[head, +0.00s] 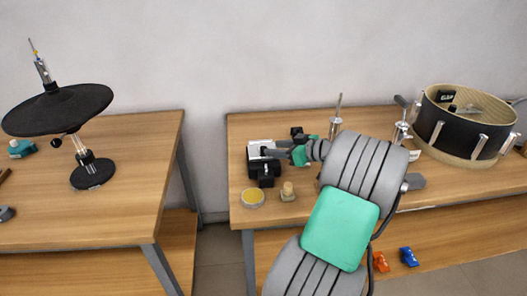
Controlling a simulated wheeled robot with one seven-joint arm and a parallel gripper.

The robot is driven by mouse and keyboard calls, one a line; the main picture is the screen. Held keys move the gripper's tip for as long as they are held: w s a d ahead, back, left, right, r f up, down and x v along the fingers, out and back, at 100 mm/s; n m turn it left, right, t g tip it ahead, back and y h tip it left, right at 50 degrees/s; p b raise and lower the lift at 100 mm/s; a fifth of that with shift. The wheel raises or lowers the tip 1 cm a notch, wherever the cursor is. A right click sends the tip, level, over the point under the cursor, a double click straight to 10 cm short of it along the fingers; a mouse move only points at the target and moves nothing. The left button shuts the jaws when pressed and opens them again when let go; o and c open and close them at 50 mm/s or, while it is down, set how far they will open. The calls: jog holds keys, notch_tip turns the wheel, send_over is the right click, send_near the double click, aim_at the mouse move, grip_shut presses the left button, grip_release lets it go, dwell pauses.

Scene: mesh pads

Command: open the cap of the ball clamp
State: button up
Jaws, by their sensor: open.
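My arm comes in from the bottom and crosses the right table, and my gripper (272,153) is at its far end, small in the head view. It is open and lies over a black and white device (264,177) near the table's left end. This device may be the ball clamp, but its cap cannot be made out at this size. The gripper's fingers overlap the device's upper part, and I cannot tell whether they touch it. My wrist and arm hide part of the table to the right.
A yellow-topped round tin (253,197) and a small beige-topped piece (288,192) stand in front of the device. A drum shell (458,142) stands at the right. A black round pad (57,110) on a stand is on the left table. A gap separates the tables.

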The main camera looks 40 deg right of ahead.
aim_at(264, 148)
jog(key=x, duration=0.6)
jog(key=shift+a, duration=0.1)
jog(key=shift+c, duration=0.5)
grip_shut()
dwell(0.6)
